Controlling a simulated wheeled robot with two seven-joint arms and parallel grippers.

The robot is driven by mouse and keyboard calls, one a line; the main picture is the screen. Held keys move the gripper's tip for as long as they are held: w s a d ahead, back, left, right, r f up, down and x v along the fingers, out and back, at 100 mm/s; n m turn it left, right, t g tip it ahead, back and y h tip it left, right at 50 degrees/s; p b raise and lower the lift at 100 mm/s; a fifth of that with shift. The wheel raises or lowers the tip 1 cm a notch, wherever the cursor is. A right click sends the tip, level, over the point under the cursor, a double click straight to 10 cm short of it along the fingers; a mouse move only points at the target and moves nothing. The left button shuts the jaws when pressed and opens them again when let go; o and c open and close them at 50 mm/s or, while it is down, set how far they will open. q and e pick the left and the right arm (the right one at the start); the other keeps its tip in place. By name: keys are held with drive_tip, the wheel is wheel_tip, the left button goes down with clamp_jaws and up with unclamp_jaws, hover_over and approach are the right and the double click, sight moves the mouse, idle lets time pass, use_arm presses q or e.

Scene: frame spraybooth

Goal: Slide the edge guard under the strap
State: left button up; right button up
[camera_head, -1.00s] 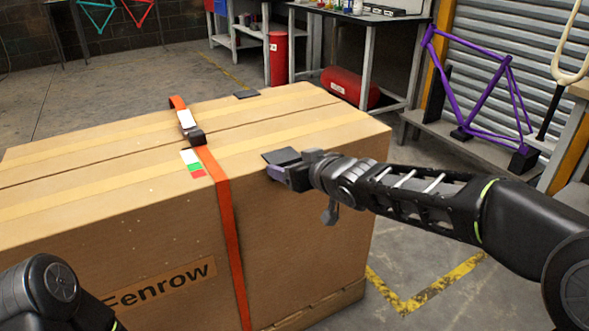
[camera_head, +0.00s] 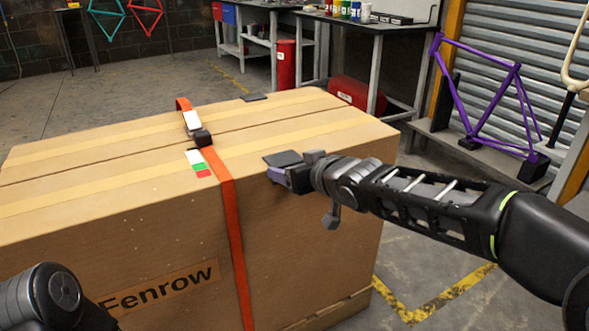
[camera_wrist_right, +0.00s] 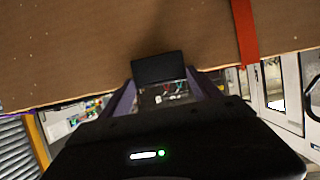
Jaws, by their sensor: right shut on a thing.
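A large cardboard box (camera_head: 120,240) fills the left and middle of the head view. An orange strap (camera_head: 235,235) runs over its top and down the front face, with a dark buckle (camera_head: 202,138) on top. My right gripper (camera_head: 284,174) is shut on a dark edge guard (camera_head: 283,158) at the box's front top edge, right of the strap. The right wrist view shows the guard (camera_wrist_right: 159,67) between the fingers, with the strap (camera_wrist_right: 244,32) apart from it. Whether the guard touches the box is unclear. My left arm shows at lower left; its gripper is out of frame.
A white, green and red label (camera_head: 198,163) sits beside the strap. A purple bicycle frame (camera_head: 490,95) stands at right. Floor right of the box is clear, with yellow marking.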

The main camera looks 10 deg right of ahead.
drive_tip(key=o, duration=1.1)
drive_tip(key=p+v, duration=0.1)
drive_tip(key=v, duration=0.6)
drive_tip(key=shift+s, duration=0.35)
drive_tip(key=shift+d+r, duration=0.1)
